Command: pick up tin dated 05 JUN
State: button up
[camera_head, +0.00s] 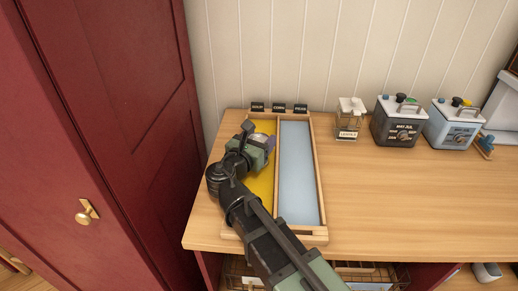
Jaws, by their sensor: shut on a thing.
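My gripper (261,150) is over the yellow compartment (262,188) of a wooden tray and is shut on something. A small grey-purple piece (269,143) shows at the gripper's far right side. It may be part of a held tin, but my gripper hides most of it. No date can be read on it, so I cannot tell whether it is the 05 JUN tin. I cannot tell whether it touches the tray floor.
The tray's pale blue compartment (298,175) is empty. Three small black signs (279,107) stand behind it. A red cabinet (130,130) is left. The counter's front right is clear.

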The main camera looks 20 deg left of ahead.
jog(key=shift+r, duration=0.1)
notch_tip(320, 180, up, 20)
jog(key=p, duration=2)
